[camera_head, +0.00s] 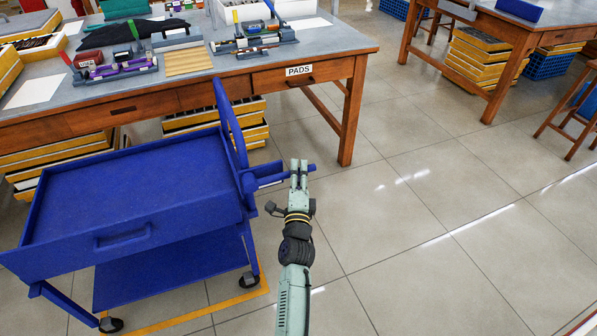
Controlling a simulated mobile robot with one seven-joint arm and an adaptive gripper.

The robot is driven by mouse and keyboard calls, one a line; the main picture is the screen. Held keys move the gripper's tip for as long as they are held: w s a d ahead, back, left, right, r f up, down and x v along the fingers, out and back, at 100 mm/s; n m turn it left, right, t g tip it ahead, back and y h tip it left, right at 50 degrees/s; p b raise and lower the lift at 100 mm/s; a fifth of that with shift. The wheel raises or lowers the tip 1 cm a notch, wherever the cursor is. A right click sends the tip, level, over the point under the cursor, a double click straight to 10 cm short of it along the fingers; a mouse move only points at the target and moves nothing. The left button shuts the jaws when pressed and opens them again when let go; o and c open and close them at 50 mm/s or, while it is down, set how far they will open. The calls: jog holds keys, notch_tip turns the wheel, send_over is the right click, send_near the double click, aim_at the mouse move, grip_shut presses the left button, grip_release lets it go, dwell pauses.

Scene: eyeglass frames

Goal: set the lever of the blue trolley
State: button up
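The blue trolley (140,190) stands at the left, with a deep top tray, a lower shelf and a tall curved upright (231,122) at its right end. A blue lever (271,180) sticks out to the right from a bracket beside that upright. My gripper (299,168) is at the lever's outer end, its fingers pointing up the picture.
A wooden workbench (358,52) with a drawer labelled PADS stands behind the trolley, its leg close beyond my gripper. Yellow trays (200,122) are stacked underneath. A yellow floor line (190,315) runs by the trolley's casters. Open tiled floor (450,220) lies to the right.

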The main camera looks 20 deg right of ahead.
grip_shut()
